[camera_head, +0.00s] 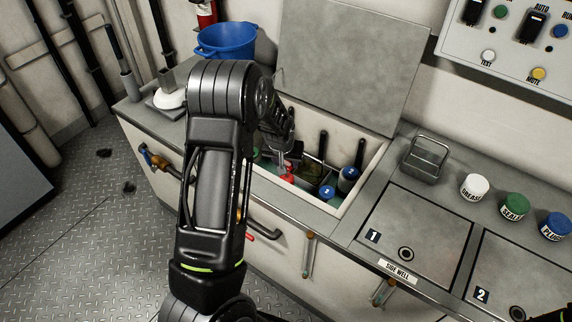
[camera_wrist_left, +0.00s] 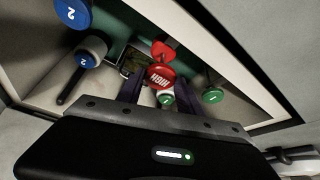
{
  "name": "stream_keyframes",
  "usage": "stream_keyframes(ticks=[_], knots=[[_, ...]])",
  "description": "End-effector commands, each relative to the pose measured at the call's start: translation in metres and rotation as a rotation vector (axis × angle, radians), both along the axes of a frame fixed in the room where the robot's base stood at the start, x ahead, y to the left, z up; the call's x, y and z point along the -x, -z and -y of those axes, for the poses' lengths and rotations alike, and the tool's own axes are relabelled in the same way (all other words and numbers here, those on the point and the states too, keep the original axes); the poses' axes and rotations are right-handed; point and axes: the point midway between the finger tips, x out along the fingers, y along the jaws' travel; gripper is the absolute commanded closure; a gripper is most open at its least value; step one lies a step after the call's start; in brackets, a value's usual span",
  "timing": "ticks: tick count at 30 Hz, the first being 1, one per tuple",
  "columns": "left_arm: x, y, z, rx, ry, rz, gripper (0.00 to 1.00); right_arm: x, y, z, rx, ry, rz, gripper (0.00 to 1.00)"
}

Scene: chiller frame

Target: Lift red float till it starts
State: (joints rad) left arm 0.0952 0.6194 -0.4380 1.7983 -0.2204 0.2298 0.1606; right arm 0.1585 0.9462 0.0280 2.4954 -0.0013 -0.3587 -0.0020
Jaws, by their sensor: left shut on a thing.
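The red float (camera_wrist_left: 160,76), marked "HIGH", shows between the fingers of my left gripper in the left wrist view. In the head view a red part of it (camera_head: 287,172) shows inside the open well (camera_head: 345,206). My left gripper (camera_wrist_left: 150,92) reaches down into the well and is shut on the red float. In the head view my left arm hides part of the well. Blue floats marked 2 (camera_wrist_left: 88,52) and green floats marked 1 (camera_wrist_left: 213,95) hang near the red one.
A raised lid (camera_head: 350,65) stands behind the well. A blue bucket (camera_head: 226,42) is at the back left. A metal basket (camera_head: 425,160) and white, green and blue tubs (camera_head: 514,207) stand on the right. A control panel (camera_head: 510,45) is on the wall.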

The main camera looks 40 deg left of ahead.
Motion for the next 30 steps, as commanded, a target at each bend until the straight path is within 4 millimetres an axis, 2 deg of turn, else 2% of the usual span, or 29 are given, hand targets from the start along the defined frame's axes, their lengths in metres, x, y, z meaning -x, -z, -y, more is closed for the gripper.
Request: stream_keyframes(ticks=[1, 10, 11, 18, 26, 30], knots=[[-0.0005, -0.0107, 0.0, 0.0, 0.0, 0.002, 1.0, -0.0001, -0.0069, -0.0001, 0.0, 0.0, 0.0, 0.64], [-0.001, -0.0114, -0.0004, -0.001, 0.0, 0.004, 1.0, 0.0, -0.0052, -0.0001, 0.0, 0.0, 0.0, 0.64], [-0.001, -0.0114, -0.0005, 0.0, -0.001, 0.004, 0.56, 0.0, -0.0052, -0.0001, 0.0, 0.0, 0.0, 0.64], [-0.0004, -0.0105, -0.0002, -0.001, 0.0, 0.002, 0.37, 0.0, -0.0051, -0.0001, 0.0, 0.0, 0.0, 0.64], [0.0, -0.0102, 0.0, 0.0, 0.0, 0.001, 0.35, 0.0, -0.005, -0.0001, 0.0, 0.0, 0.0, 0.64], [0.0018, -0.0161, 0.0009, -0.001, 0.0, 0.002, 0.35, 0.0, -0.0056, -0.0001, 0.0, 0.0, 0.0, 0.64]])
